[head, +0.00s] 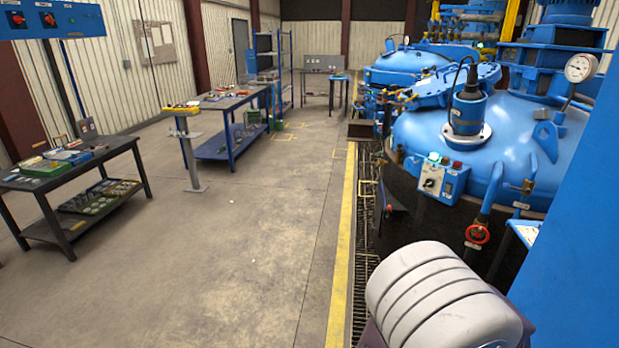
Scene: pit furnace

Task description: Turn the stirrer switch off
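A small control box (441,180) is mounted on the front side of the near blue furnace (510,125). It has a pale face with a dark rotary switch (429,183); the exact knob position and the labels are too small to read. A green lamp (433,157) on top of the box looks bright. A darker red cap (456,165) sits to its right. Neither of my grippers shows in the head view. A pale grey rounded part of my own body fills the bottom right, apart from the box in the picture.
A large blue surface (580,230) blocks the right side. A dark floor grating (363,235) and yellow line (342,240) run along the furnaces.

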